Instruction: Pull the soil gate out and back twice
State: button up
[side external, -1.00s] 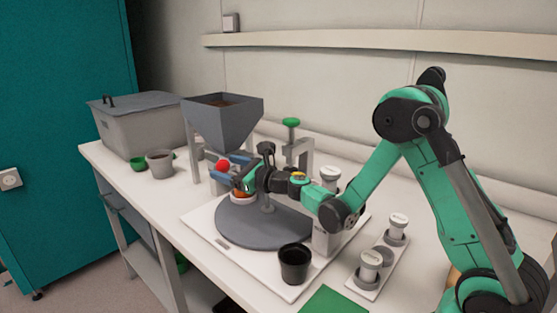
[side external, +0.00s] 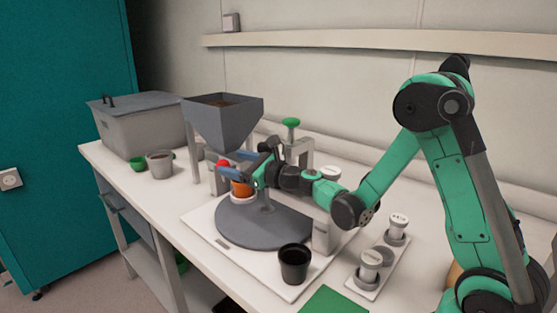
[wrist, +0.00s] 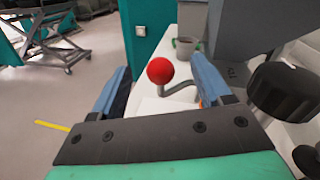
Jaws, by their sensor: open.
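The soil gate shows by its red ball knob (wrist: 160,70) on a bent grey rod (wrist: 180,88) in the wrist view. The knob also shows below the grey hopper (side external: 222,108) in the side view, partly covered by my fingers. My gripper (side external: 231,164) is open, with its blue fingers on either side of the knob's line. In the wrist view the knob appears between the fingertips; contact cannot be told. The gate plate itself is hidden. The hopper holds dark soil.
An orange pot (side external: 241,188) stands just below my gripper on the grey turntable (side external: 256,226). A dark knob (wrist: 284,92) is close to the right finger in the wrist view. A black pot (side external: 294,266) stands at the front. A lidded grey bin (side external: 140,130) is at the left.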

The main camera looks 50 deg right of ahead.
jog(key=m, duration=0.2)
jog(key=f+m, duration=0.1)
jog(key=m, duration=0.1)
jog(key=shift+w+f, duration=0.15)
jog(key=shift+w, duration=0.05)
jog(key=shift+w+a+f, duration=0.1)
jog(key=shift+w+a, duration=0.05)
jog(key=shift+w, duration=0.75)
jog(key=shift+w+a, duration=0.2)
jog(key=shift+w, duration=0.75)
jog(key=shift+w+a+f, duration=0.1)
jog(key=shift+w+a, duration=0.05)
jog(key=shift+w, duration=0.75)
grip_shut()
